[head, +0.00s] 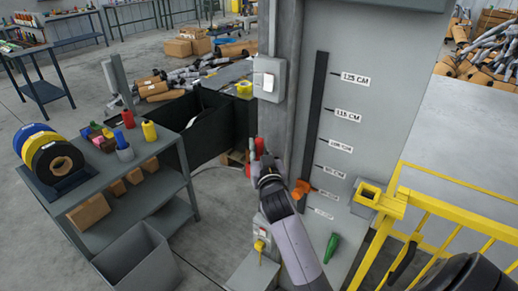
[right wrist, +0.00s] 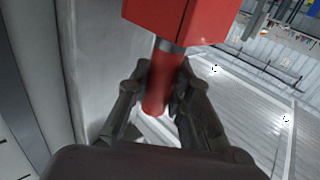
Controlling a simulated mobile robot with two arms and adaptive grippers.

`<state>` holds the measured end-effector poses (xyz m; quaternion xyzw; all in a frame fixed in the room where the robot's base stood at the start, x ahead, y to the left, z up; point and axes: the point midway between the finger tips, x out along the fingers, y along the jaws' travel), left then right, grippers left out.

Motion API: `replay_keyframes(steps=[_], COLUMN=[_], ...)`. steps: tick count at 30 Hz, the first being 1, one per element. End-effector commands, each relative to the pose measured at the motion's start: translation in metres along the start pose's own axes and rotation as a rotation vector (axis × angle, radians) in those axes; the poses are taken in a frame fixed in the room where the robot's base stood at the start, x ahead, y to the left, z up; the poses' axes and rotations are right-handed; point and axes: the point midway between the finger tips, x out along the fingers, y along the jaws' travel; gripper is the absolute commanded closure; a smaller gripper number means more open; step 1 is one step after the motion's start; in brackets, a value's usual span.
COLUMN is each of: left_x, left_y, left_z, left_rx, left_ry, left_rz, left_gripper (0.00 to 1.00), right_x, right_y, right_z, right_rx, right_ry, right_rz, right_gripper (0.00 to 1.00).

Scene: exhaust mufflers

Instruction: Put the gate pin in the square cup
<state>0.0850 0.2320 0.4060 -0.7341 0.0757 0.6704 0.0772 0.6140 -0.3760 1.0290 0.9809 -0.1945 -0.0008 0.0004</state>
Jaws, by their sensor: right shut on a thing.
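My right gripper (head: 255,168) is raised in front of the grey column in the head view. In the right wrist view its fingers (right wrist: 162,100) are closed around a red cylinder (right wrist: 158,92) with a metal collar, below a red block (right wrist: 178,18). This red piece (head: 259,147) looks like the gate pin; in the head view it is small and partly hidden by the gripper. A square-mouthed yellow fitting (head: 369,190) at the end of the yellow railing looks like the square cup. It is to the right of and lower than the gripper, apart from it. My left gripper is out of view.
The grey column (head: 345,130) bears a height scale with an orange slider (head: 301,190). A green-handled item (head: 331,247) is low on the right. The yellow railing (head: 450,205) bounds the right.

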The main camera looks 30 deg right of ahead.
Motion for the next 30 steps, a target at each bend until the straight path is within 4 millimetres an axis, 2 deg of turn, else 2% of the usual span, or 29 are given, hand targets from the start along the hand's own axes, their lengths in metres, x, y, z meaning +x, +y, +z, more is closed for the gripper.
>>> replay_keyframes(steps=[9, 10, 19, 30], left_x=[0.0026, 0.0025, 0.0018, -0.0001], left_y=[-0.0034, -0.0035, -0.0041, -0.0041], left_z=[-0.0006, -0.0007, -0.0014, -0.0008], left_rx=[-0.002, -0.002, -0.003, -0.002], left_ry=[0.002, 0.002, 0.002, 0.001], left_rz=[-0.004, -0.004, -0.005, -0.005], left_gripper=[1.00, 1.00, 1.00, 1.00], right_x=[0.0001, 0.0000, 0.0001, -0.0018], right_y=[-0.0001, -0.0001, 0.0000, 0.0001], right_z=[0.0025, 0.0031, 0.0021, -0.0010], right_rx=[0.001, 0.001, 0.000, 0.000], right_ry=[0.002, 0.001, 0.001, 0.000], right_rz=[0.000, 0.000, 0.000, 0.000], right_gripper=[1.00, 0.80, 0.60, 0.60])
